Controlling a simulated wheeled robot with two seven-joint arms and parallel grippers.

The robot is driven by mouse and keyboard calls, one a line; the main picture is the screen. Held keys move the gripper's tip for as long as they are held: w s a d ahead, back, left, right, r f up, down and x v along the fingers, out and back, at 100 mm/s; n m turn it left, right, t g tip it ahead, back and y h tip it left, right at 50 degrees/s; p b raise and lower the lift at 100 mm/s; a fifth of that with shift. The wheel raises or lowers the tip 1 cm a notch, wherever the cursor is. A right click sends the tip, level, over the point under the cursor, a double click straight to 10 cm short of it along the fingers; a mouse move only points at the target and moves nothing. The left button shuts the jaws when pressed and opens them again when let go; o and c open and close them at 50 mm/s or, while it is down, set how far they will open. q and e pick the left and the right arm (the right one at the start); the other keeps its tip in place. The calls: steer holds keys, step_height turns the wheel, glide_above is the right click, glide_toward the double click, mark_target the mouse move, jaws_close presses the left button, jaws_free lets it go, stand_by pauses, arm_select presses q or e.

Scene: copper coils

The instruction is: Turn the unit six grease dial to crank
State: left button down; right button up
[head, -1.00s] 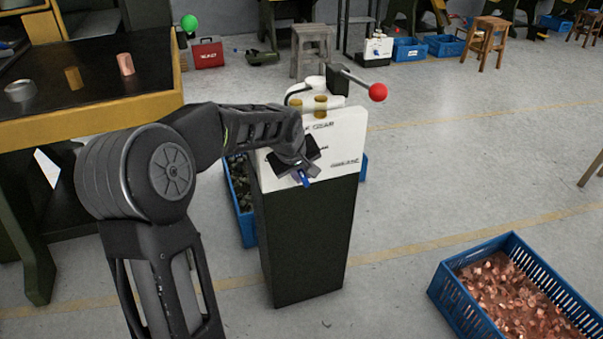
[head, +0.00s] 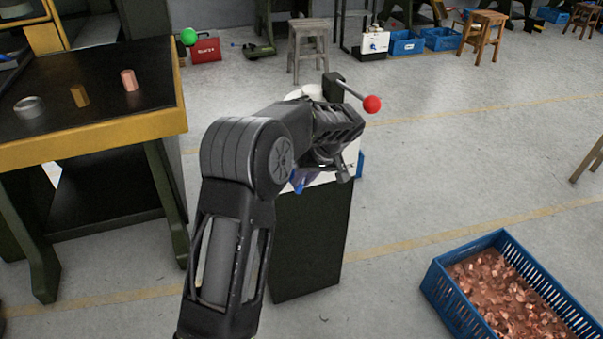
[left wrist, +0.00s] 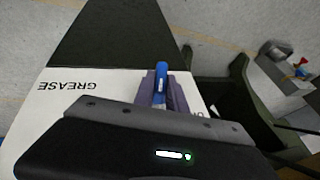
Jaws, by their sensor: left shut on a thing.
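The grease unit (head: 312,235) is a box with a dark lower body and a white top face, standing on the floor in the middle of the head view. In the left wrist view its white face (left wrist: 60,80) shows the word GREASE upside down. The blue dial (left wrist: 160,84) points away from the gripper body there. My left gripper (left wrist: 163,90) is at the white face, shut on the blue dial. In the head view my left arm and gripper (head: 325,172) cover most of the face and its labels. My right gripper is not in view.
A lever with a red ball (head: 372,104) sticks out at the unit's top. A blue crate of copper scraps (head: 432,290) stands at the lower right. A dark table with a yellow edge (head: 100,128) is at the left. Open floor lies around the unit.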

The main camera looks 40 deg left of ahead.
arm_select(q)
steer(key=shift+g+y, duration=0.3)
steer(key=c, duration=1.4)
jaws_free()
steer(key=shift+o, duration=0.2)
steer(key=p+v, duration=0.1)
steer(key=v, duration=0.6)
steer(key=shift+d+r, duration=0.2)
steer(key=shift+r, duration=0.1)
steer(key=shift+w, duration=0.1)
